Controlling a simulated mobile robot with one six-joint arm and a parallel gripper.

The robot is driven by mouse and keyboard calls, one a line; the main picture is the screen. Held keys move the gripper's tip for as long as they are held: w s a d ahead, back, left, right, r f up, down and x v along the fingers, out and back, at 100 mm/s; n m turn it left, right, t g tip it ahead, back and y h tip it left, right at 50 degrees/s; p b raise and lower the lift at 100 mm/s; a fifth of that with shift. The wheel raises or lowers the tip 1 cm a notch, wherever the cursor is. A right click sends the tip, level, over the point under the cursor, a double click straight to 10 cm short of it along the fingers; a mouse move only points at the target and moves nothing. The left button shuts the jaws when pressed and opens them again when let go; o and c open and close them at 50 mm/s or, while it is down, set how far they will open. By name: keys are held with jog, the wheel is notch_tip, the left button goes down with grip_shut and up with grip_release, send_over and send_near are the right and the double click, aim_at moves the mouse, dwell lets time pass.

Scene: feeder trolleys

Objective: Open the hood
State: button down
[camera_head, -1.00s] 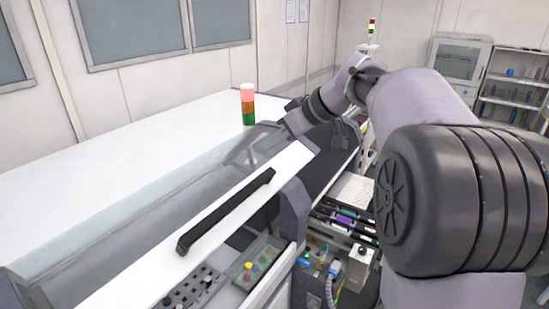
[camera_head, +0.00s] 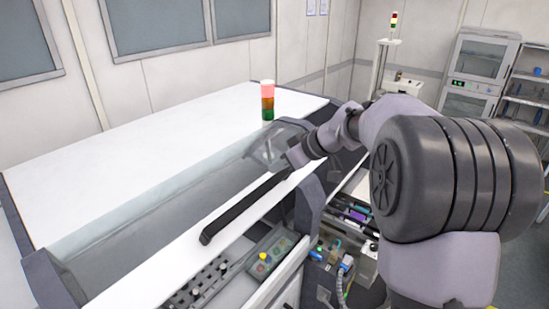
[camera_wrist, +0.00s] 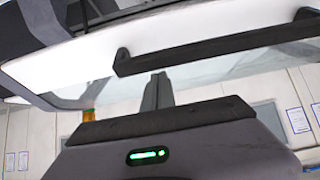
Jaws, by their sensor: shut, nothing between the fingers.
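The hood of the machine has a sloped clear window and a white front strip (camera_head: 150,265) with a long black handle (camera_head: 240,210). It looks lowered over the machine. My gripper (camera_head: 292,157) is near the far end of the handle in the head view, where the arm's end covers that part. In the wrist view the handle (camera_wrist: 215,50) runs across the top of the picture on the white strip (camera_wrist: 75,60). My gripper's fingers (camera_wrist: 158,90) are together, pointing toward the handle, with nothing between them. A gap shows between fingertips and handle in that view; its depth is unclear.
A red, orange and green signal light (camera_head: 267,101) stands on the machine's white top (camera_head: 150,150). A control panel (camera_head: 265,258) with buttons is below the handle. Feeder parts and cables (camera_head: 340,255) lie below my arm. A cabinet (camera_head: 478,70) stands at the back right.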

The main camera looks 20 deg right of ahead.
aim_at(280, 195)
jog(key=shift+w+a, duration=0.1)
jog(key=shift+w, duration=0.1)
jog(key=s+f+b, duration=0.1)
jog(key=f+b, duration=0.1)
jog(key=b, duration=0.1)
jog(key=d+f+b, duration=0.1)
jog(key=f+b, duration=0.1)
jog(key=b, duration=0.1)
jog(key=s+d+f+b, duration=0.1)
jog(key=f+b, duration=0.1)
jog(key=b, duration=0.2)
jog(key=shift+s+f, duration=0.3)
jog(key=shift+s, duration=0.05)
jog(key=shift+s+d+f+b, duration=0.1)
jog(key=shift+s+f+b, duration=0.2)
jog(key=shift+b, duration=0.35)
jog(key=shift+r, duration=0.15)
